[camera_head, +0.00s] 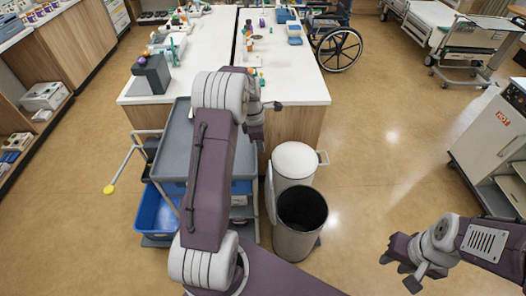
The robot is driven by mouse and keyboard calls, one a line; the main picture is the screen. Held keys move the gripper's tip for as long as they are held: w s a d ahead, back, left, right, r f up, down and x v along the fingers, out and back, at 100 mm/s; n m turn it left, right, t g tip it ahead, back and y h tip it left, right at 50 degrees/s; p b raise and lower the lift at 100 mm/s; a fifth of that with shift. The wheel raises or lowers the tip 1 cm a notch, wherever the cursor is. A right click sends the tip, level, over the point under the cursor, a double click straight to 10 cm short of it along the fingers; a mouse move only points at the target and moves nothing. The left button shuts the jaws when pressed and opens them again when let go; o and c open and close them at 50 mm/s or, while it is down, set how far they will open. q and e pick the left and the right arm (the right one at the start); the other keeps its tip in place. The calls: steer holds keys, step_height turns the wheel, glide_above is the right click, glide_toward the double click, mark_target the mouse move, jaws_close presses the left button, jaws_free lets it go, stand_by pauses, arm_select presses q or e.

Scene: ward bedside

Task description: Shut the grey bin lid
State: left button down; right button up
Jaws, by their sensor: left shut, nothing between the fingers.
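The grey bin (296,240) stands on the floor right of the cart, with its round dark mouth open. A thin pale lid (271,194) stands roughly upright at the bin's left edge, seen nearly edge-on. My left gripper (258,132) is shut and empty, above and behind the bin near the counter's front end. My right gripper (400,272) is open and empty at lower right, well away from the bin.
A white bin (294,160) with its lid down stands just behind the grey bin. A grey-topped cart (174,150) and a blue tub (155,212) lie left. A white cabinet (490,135) stands at right. The floor between is clear.

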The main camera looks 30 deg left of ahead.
arm_select(q)
step_height(320, 180, down, 11)
steer(key=w, duration=0.1)
steer(key=shift+w+d+r+p, duration=0.15)
steer(key=shift+d+p, duration=0.2)
steer(key=shift+p, duration=0.1)
steer(key=shift+d, duration=0.1)
